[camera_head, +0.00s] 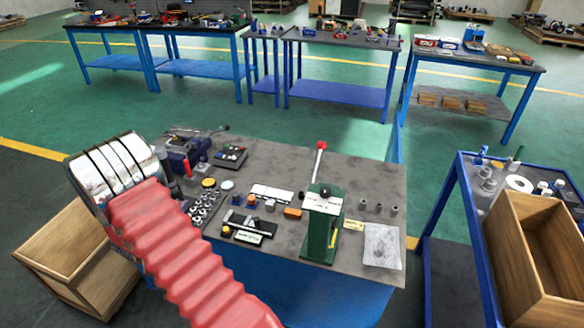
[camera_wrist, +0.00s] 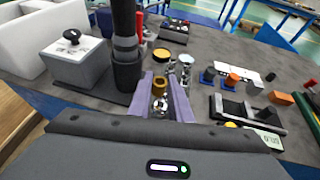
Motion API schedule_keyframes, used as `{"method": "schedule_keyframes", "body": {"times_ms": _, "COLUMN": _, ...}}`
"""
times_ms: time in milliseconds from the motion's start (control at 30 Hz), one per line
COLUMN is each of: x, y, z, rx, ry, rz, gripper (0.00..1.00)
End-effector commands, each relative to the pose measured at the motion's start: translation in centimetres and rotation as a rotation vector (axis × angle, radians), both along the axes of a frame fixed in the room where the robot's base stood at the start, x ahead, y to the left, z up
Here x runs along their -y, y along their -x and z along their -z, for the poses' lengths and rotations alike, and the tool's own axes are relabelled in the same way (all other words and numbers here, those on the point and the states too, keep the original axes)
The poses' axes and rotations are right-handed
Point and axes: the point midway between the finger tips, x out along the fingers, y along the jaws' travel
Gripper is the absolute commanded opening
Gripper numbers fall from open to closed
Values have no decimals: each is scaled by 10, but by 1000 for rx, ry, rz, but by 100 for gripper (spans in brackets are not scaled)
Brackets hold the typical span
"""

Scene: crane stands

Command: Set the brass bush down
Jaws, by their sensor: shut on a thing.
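The brass bush (camera_wrist: 160,85) shows as a small gold ring between the fingertips of my gripper (camera_wrist: 162,88) in the wrist view. The two pale purple-grey fingers are shut on it, just above the grey bench top. I cannot tell whether its underside touches anything. In the head view the red bellows of my arm cover this area, and both gripper and bush are hidden. Shiny metal parts (camera_wrist: 184,68) stand close behind and right of the fingers. A yellow-topped round piece (camera_wrist: 162,55) stands beyond them.
A dark column (camera_wrist: 126,60) and a grey box with a black knob (camera_wrist: 75,65) stand close left of the fingers. A green press (camera_head: 322,225) with a red-knobbed lever stands on the grey bench (camera_head: 370,180). A caliper on a black tray (camera_wrist: 245,110) lies right.

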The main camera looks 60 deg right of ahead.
Motion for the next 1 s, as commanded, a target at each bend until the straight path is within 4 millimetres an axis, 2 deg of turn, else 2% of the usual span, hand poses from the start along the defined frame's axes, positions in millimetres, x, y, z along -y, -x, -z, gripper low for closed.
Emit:
{"method": "schedule_keyframes", "body": {"times_ms": 33, "x": 24, "y": 3, "z": 0, "rx": 2, "ry": 1, "rz": 25, "gripper": 0}}
{"method": "schedule_keyframes", "body": {"times_ms": 267, "x": 118, "y": 20, "z": -2, "rx": 1, "ry": 1, "rz": 113, "gripper": 0}}
{"method": "schedule_keyframes", "body": {"times_ms": 467, "x": 201, "y": 48, "z": -5, "rx": 1, "ry": 1, "rz": 186, "gripper": 0}}
{"method": "schedule_keyframes", "body": {"times_ms": 667, "x": 282, "y": 90, "z": -10, "rx": 2, "ry": 2, "rz": 258, "gripper": 0}}
{"method": "schedule_keyframes", "body": {"times_ms": 800, "x": 335, "y": 126, "z": -13, "rx": 1, "ry": 1, "rz": 307, "gripper": 0}}
{"method": "schedule_keyframes", "body": {"times_ms": 1000, "x": 403, "y": 183, "z": -20, "rx": 1, "ry": 1, "rz": 369, "gripper": 0}}
